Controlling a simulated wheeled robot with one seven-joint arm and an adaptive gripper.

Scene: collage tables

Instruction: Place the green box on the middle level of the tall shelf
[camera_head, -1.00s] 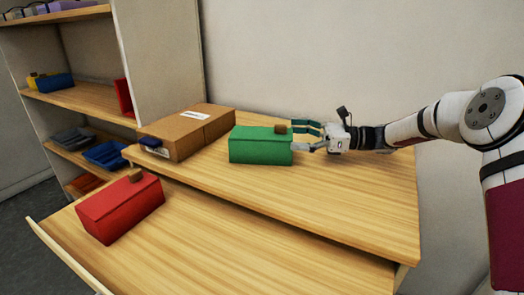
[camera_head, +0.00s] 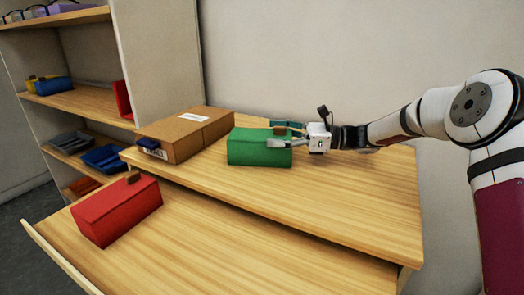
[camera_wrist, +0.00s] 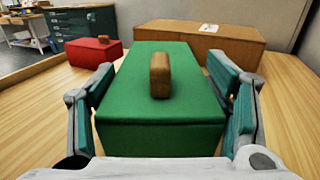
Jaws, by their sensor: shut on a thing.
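The green box (camera_head: 259,148) with a brown handle sits on the upper wooden table, in front of the wall. It fills the middle of the wrist view (camera_wrist: 160,95). My gripper (camera_head: 281,136) comes from the right and is shut on the green box, with one finger on each side. In the wrist view my gripper (camera_wrist: 165,100) has its teal pads along the box's left and right sides. The tall shelf (camera_head: 160,60) stands at the left. Its middle level (camera_head: 95,101) holds a blue box, a yellow item and a red item at its right end.
A cardboard box (camera_head: 186,134) lies left of the green box, near the shelf. A red box (camera_head: 117,210) stands on the lower table (camera_head: 240,255) in front. The shelf's lower level holds blue and grey trays (camera_head: 100,157). The upper table's right part is clear.

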